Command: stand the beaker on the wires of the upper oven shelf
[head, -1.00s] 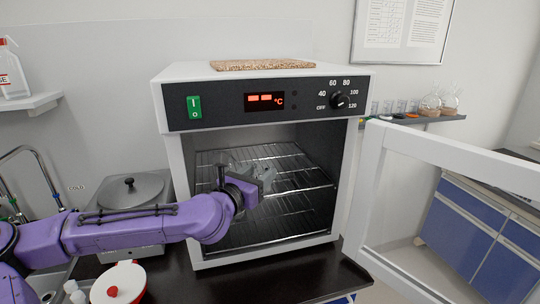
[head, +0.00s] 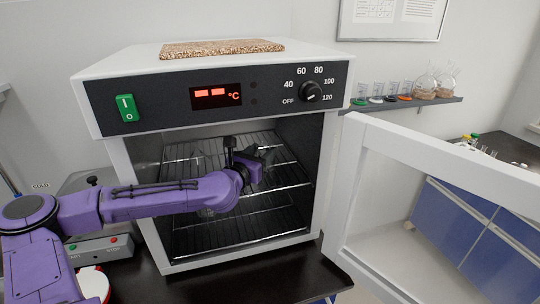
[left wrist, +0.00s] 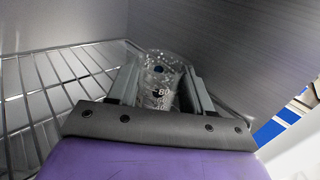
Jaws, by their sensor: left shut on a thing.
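The oven (head: 215,70) stands open, with an upper wire shelf (head: 290,175) and a lower wire shelf (head: 270,225) inside. My left gripper (head: 264,158) reaches in through the opening, around the level of the upper shelf. In the left wrist view the gripper (left wrist: 160,88) is shut on a clear glass beaker (left wrist: 162,68) with white number marks. Shelf wires (left wrist: 55,75) run to the left of it. I cannot tell whether the beaker touches the wires. In the head view the gripper mostly hides the beaker. My right gripper is not in view.
The oven door (head: 345,190) is swung open to the right. A cork-like mat (head: 222,49) lies on the oven top. Glassware stands on a wall shelf (head: 425,103) at the right. The oven side walls leave limited room around the gripper.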

